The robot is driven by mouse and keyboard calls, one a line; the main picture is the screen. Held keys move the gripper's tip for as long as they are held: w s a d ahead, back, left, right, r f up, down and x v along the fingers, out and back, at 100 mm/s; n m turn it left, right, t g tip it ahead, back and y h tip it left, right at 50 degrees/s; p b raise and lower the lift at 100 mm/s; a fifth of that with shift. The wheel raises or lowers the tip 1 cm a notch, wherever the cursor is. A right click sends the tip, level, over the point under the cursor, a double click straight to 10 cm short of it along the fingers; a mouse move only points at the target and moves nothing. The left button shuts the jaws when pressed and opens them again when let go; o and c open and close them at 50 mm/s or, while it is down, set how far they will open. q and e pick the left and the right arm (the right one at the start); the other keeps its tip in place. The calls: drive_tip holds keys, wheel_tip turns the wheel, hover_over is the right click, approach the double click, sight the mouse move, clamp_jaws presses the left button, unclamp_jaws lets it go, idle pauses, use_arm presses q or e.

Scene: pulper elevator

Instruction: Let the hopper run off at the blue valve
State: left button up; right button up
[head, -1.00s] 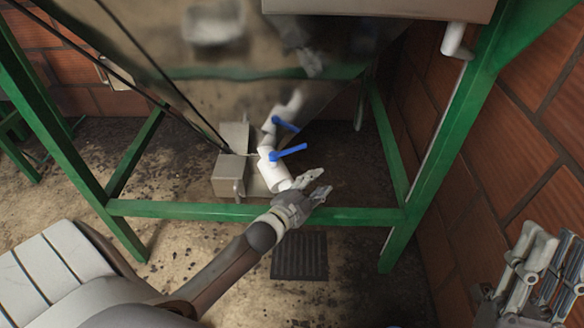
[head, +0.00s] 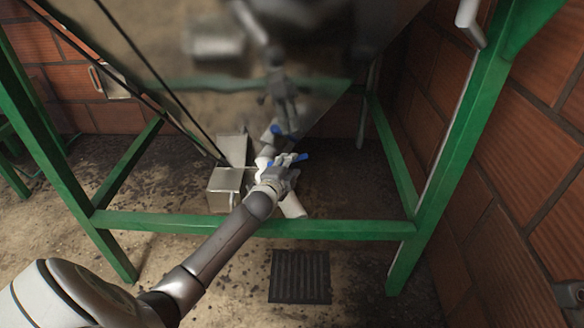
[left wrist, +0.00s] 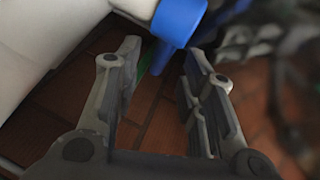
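The blue valve handle (head: 300,157) sits on a white pipe (head: 292,206) under the shiny metal hopper (head: 150,62). My left gripper (head: 283,165) is at the valve and hides much of it and of the pipe. In the left wrist view the gripper (left wrist: 165,82) is open. The blue handle (left wrist: 180,20) lies just ahead of it, its narrow end reaching toward the gap between the fingers. I cannot tell whether a finger touches it.
A green frame bar (head: 340,230) crosses in front of the valve, under my left arm. Metal boxes (head: 226,188) stand left of the pipe. A dark grate (head: 300,276) lies in the floor. A brick wall (head: 500,200) closes the right side.

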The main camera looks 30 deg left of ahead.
use_arm(q)
drive_tip(key=shift+b+x, duration=0.55)
drive_tip(key=shift+x, duration=1.1)
drive_tip(key=shift+c, duration=0.2)
clamp_jaws()
